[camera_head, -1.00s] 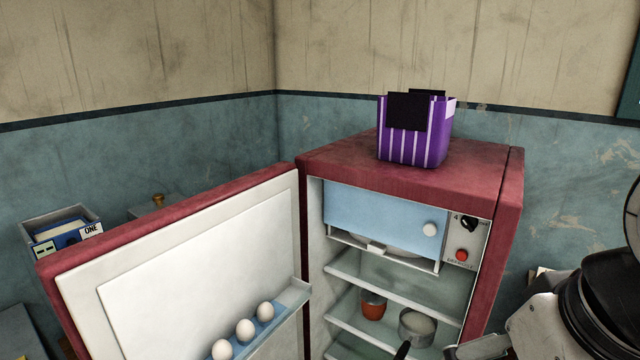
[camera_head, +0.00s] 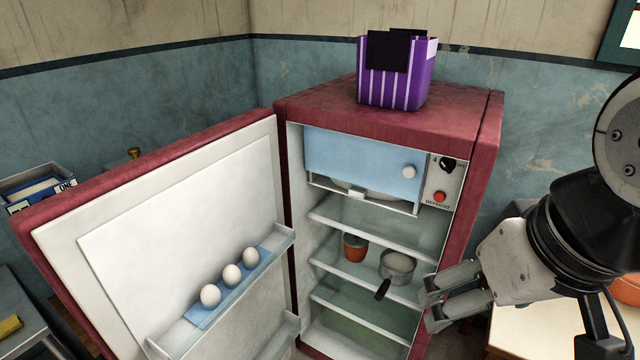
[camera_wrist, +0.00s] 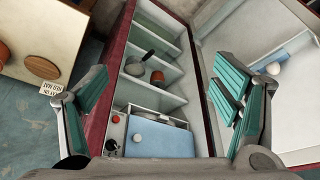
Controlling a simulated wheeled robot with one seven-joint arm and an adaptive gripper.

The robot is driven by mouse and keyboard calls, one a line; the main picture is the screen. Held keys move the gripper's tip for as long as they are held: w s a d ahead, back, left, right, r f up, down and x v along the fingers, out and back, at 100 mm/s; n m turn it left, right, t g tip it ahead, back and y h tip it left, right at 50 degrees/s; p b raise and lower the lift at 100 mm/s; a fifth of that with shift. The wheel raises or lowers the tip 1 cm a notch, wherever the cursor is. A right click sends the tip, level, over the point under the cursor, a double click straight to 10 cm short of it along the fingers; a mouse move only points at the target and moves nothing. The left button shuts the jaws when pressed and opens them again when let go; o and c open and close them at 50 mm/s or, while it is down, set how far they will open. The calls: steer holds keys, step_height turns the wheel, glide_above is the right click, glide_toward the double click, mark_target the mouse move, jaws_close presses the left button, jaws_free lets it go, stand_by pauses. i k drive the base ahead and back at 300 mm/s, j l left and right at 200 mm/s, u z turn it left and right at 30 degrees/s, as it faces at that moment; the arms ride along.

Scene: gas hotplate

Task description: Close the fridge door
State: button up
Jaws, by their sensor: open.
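The red fridge (camera_head: 330,96) stands in a corner with its inside showing. Its door (camera_head: 165,215) is swung wide open to the left, its white inner side facing me, with several eggs (camera_head: 231,274) on a door shelf. My gripper (camera_head: 428,308) is open and empty, in front of the right side of the fridge opening. In the wrist view, my gripper (camera_wrist: 160,115) has its teal finger pads spread apart, the fridge shelves (camera_wrist: 148,92) between them and the door (camera_wrist: 300,110) at the right. It appears apart from the door.
Inside the fridge are an orange pot (camera_head: 355,247), a saucepan (camera_head: 397,266) with its handle pointing outward, and a blue freezer flap (camera_head: 360,165). A purple striped box (camera_head: 395,75) stands on top. A pale table (camera_head: 545,335) is at right, a grey table (camera_head: 25,300) at left.

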mark_target(130, 250)
steer(key=u, duration=0.9)
steer(key=i+j+u, duration=0.1)
steer(key=j+u, duration=0.3)
steer(key=i+j+u, duration=0.15)
steer(key=u, duration=0.3)
